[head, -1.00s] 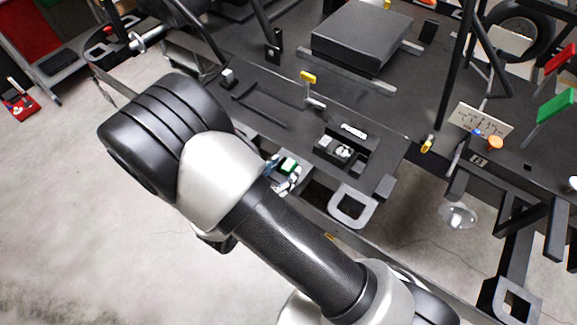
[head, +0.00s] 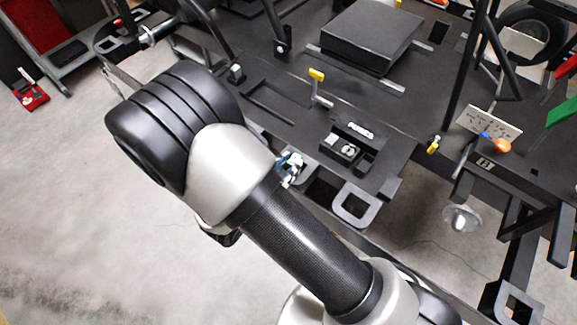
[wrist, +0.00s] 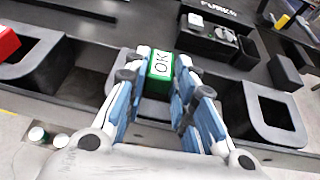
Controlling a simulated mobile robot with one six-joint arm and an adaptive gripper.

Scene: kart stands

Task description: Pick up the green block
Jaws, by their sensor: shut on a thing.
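The green block (wrist: 161,68) has a white top face marked "OK". It sits between the blue-padded fingers of my gripper (wrist: 163,76) in the wrist view, and the gripper is shut on it. In the head view my arm hides most of the gripper (head: 290,168), with only a small part showing beside the kart's front edge. The block is mostly hidden there. Its height above the black surface is hard to tell.
A red block (wrist: 8,43) is at the left of the wrist view. A yellow-topped lever (head: 317,76) stands on the deck.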

